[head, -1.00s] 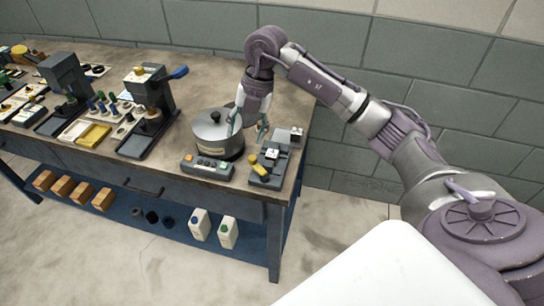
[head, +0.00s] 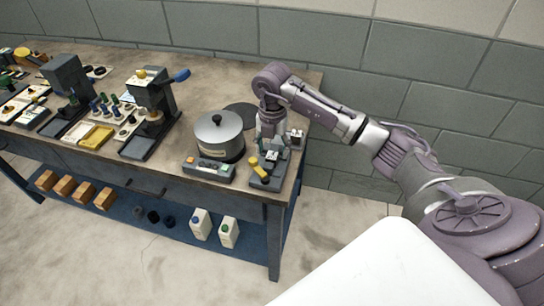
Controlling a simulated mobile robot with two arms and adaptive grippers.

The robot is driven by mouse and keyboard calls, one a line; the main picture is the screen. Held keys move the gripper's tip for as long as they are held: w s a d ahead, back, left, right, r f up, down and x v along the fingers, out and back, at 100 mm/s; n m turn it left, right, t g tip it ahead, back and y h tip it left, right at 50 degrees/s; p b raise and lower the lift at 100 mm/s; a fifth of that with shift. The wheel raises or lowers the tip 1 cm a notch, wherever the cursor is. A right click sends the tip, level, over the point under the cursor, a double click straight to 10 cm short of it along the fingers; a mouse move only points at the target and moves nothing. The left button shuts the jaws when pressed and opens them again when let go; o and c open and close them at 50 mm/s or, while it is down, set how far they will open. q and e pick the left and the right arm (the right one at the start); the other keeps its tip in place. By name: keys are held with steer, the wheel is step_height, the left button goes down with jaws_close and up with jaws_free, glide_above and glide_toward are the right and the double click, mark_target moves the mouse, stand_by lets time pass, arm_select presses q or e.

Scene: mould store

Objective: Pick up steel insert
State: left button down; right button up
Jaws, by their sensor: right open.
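Near the right end of the bench, a small light-grey metal block (head: 271,156), which looks like the steel insert, sits on a dark grey fixture (head: 262,177). My right gripper (head: 272,146) is open, pointing down just above and behind this block. Its fingers are small and partly blend with the fixture, so I cannot tell whether they touch the block. A second grey metal block (head: 297,136) stands to the right of the gripper. My left gripper is not in view.
A yellow-handled part (head: 257,166) lies on the fixture's front left. A lidded metal pot (head: 218,136) stands close on the left, with a button box (head: 209,169) in front. A dark round disc (head: 240,114) lies behind the pot. Presses and trays fill the bench's left side.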

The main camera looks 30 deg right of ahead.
mark_target(272, 155)
steer(key=shift+f+p, duration=0.3)
steer(key=shift+f, duration=1.35)
steer(key=shift+c, duration=0.3)
jaws_close()
